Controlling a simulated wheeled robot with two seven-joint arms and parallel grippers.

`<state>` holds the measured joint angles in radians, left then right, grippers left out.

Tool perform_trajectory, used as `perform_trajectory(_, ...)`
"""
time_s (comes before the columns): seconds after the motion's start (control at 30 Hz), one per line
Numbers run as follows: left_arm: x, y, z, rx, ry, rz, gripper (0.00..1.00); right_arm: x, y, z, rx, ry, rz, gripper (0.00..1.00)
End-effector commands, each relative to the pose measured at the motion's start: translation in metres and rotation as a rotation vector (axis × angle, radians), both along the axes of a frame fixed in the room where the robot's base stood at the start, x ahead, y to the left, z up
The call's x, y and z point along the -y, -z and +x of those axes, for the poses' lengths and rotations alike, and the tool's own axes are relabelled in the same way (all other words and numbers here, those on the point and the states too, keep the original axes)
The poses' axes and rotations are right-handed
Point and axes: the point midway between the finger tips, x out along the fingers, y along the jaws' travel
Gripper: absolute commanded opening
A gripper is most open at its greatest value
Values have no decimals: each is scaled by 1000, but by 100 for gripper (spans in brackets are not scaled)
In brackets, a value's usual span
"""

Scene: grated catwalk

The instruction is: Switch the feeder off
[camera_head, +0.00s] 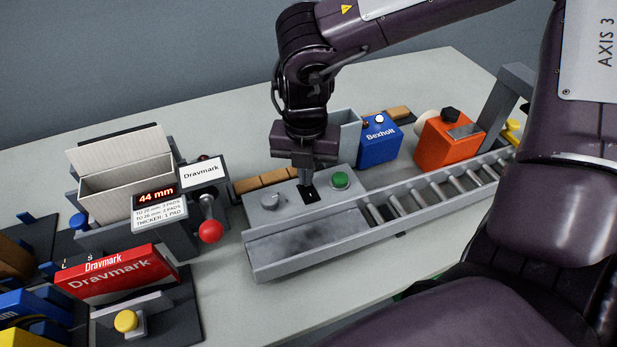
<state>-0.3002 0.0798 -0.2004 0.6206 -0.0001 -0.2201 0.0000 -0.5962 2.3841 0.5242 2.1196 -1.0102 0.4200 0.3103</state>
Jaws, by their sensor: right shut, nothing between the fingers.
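A grey control panel (289,210) stands at the head of the roller conveyor. It carries a grey knob (269,201), a green button (340,180) and, between them, a small black switch plate (312,199). My right gripper (306,183) points down with its fingers shut and empty, its tips at the black plate. I cannot tell whether they touch it, and the fingers partly hide it. The switch position is too small to read. No label on the panel names the feeder. My left gripper is not in view.
The roller conveyor (446,191) runs right from a flat grey chute. Behind it stand a blue Bexholt box (378,143) and an orange unit (447,143). On the left are a Dravmark machine with a red-ball lever (210,231) and a red Dravmark box (107,276). My arm covers the right side.

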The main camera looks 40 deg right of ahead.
Motion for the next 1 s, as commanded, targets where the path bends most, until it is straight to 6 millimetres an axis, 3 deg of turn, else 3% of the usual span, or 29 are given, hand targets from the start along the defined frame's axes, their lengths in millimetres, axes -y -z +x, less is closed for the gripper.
perform_trajectory(0.6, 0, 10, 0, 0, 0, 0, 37, 0, 10, 0, 0, 0, 0, 0)
perform_trajectory(1.0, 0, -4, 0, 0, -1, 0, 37, 0, -12, 0, 1, 0, -1, 0)
